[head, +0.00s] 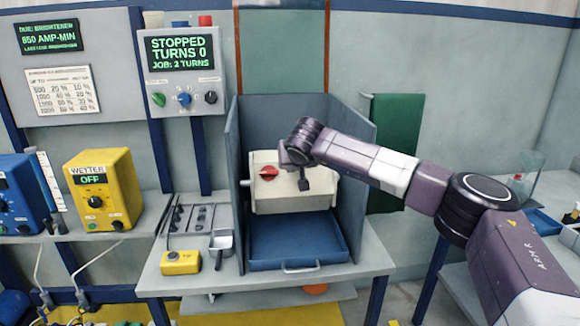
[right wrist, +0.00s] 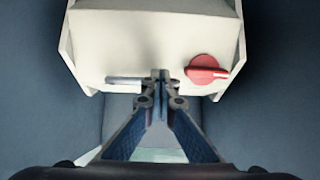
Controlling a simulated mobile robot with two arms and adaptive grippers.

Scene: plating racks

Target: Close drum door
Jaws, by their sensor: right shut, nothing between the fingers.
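The cream drum (head: 290,200) sits inside the blue-grey booth, above the blue tray. A red knob (head: 267,173) is on its face, left of my right gripper in the head view. In the right wrist view the drum (right wrist: 150,35) fills the top, with the red knob (right wrist: 208,68) right of the fingertips. My right gripper (head: 304,186) is shut and empty, with its tips (right wrist: 160,76) at the drum's near edge. I cannot tell whether they touch it. How far the drum door stands open is unclear, as my arm covers part of it. My left gripper is out of view.
Booth walls (head: 357,150) stand close on both sides. A blue tray (head: 298,265) lies below the drum. A yellow box (head: 180,262) and a metal scoop (head: 221,242) are on the bench at left. The control panel (head: 182,70) reads STOPPED, TURNS 0.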

